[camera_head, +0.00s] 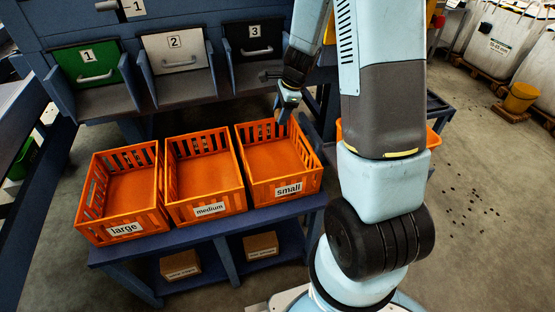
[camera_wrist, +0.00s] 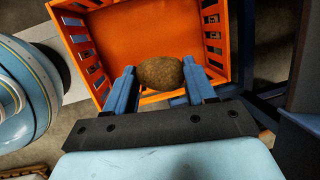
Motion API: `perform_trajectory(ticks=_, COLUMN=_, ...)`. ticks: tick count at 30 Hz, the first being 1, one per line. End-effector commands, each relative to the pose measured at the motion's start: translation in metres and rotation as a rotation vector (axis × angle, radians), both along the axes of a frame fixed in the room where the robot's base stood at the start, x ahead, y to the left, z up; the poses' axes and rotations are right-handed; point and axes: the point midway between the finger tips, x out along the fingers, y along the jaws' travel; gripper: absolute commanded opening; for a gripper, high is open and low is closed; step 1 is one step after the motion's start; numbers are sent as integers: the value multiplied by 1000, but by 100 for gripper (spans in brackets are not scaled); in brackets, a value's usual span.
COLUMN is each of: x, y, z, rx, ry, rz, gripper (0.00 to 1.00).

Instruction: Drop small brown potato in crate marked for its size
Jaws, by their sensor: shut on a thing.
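In the wrist view my gripper (camera_wrist: 160,82) is shut on a small brown potato (camera_wrist: 160,72), which sits between its two blue fingers. An orange crate (camera_wrist: 140,30) lies below and beyond the potato, and its floor looks empty. In the head view my gripper (camera_head: 283,116) is above the right rear edge of the orange crate labelled small (camera_head: 288,190). The potato can hardly be made out there. The crate labelled medium (camera_head: 209,210) is left of it, and the crate labelled large (camera_head: 124,229) is farthest left. All three look empty.
The crates stand on a blue bench (camera_head: 225,222) with cardboard boxes on its lower shelf. Behind are numbered chutes with a green (camera_head: 92,62), a white (camera_head: 176,50) and a black flap (camera_head: 254,37). Another orange container (camera_head: 434,139) shows partly behind my arm.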

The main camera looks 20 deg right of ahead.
Motion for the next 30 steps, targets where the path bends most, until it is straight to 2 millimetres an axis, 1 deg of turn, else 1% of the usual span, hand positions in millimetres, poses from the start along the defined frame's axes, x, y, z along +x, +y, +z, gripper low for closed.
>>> perform_trajectory(ticks=1, x=-1, y=1, z=-6, rx=-2, ry=2, rz=-1, gripper=25)
perform_trajectory(ticks=8, x=-1, y=1, z=-23, rx=-2, ry=1, rz=-1, gripper=25)
perform_trajectory(ticks=15, x=-1, y=0, z=-49, rx=-2, ry=2, rz=-2, gripper=25)
perform_trajectory(ticks=18, x=-1, y=1, z=-57, rx=-3, ry=0, rz=-1, gripper=25)
perform_trajectory(ticks=24, x=-1, y=1, z=-66, rx=-2, ry=-1, rz=-1, gripper=25)
perform_trajectory(ticks=30, x=-1, y=1, z=-67, rx=-3, ry=-1, rz=-1, gripper=25)
